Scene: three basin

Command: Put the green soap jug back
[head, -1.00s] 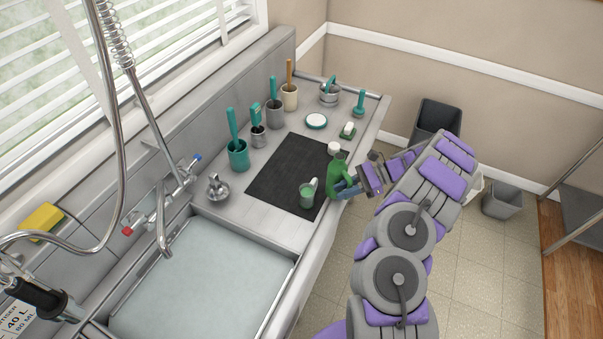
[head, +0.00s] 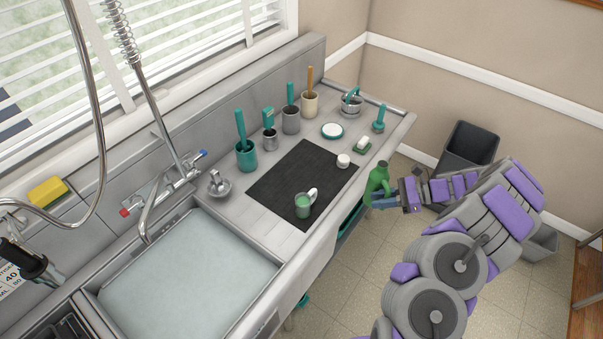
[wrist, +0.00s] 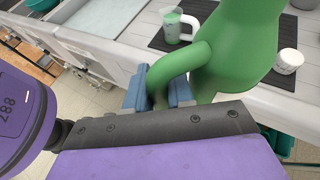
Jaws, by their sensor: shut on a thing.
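The green soap jug (head: 377,181) is held off the counter's front edge, over the floor, roughly upright in the head view. No cap shows on its neck. My gripper (head: 384,201) is shut on the jug's handle; in the wrist view its blue fingers (wrist: 160,88) close around the lower handle of the jug (wrist: 238,45). A white cap (head: 343,160) lies on the dark mat (head: 283,160). A clear mug (head: 302,207) with green liquid stands on the mat's near part. The jug's base is partly hidden by my gripper.
Teal, grey and cream holders with brushes (head: 246,155) line the back of the counter (head: 262,222). A white dish (head: 332,130), soap on a green holder (head: 362,146) and a teal brush (head: 379,121) stand at the far end. A filled sink (head: 190,270) is at left; bins (head: 466,150) stand beyond.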

